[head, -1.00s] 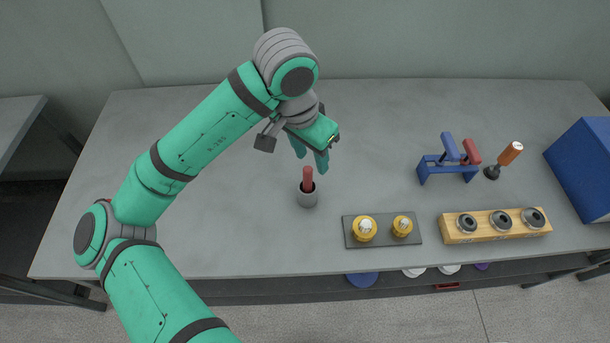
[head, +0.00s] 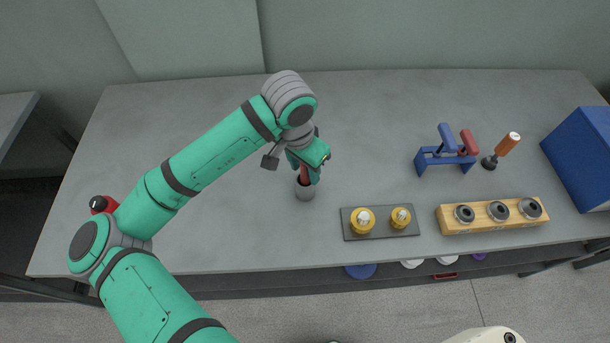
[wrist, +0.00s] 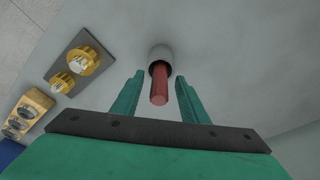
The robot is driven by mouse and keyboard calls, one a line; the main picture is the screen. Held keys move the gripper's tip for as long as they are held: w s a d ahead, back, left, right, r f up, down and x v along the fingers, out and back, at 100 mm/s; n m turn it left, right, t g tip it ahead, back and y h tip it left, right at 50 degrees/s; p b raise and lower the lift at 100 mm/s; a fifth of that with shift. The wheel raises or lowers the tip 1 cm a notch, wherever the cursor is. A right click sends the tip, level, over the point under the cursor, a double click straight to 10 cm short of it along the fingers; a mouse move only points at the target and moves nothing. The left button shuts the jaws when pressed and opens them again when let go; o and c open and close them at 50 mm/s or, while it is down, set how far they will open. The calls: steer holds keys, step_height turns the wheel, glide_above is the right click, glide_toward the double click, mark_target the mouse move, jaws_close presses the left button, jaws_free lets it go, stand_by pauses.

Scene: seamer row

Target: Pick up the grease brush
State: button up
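The grease brush shows as a red handle (wrist: 159,85) standing up out of a small grey cup (head: 305,191); its lower end is hidden inside the cup. In the head view, the handle (head: 304,174) is partly covered by my gripper. My gripper (head: 306,171) is above the cup, pointing down. In the wrist view, my gripper (wrist: 159,92) is open, with one finger on each side of the red handle and a visible gap on both sides.
Right of the cup are a dark plate (head: 381,233) with two yellow pieces, a wooden block (head: 470,226) with grey rings, a blue stand (head: 444,161), an orange-handled tool (head: 506,144) and a blue box (head: 583,160).

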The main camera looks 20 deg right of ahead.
steer(key=shift+f, duration=0.45)
jaws_close()
steer(key=shift+r, duration=0.1)
step_height(320, 180, up, 9)
steer(key=shift+w+f, duration=0.15)
steer(key=shift+s+r, duration=0.2)
steer(key=shift+r, duration=0.4)
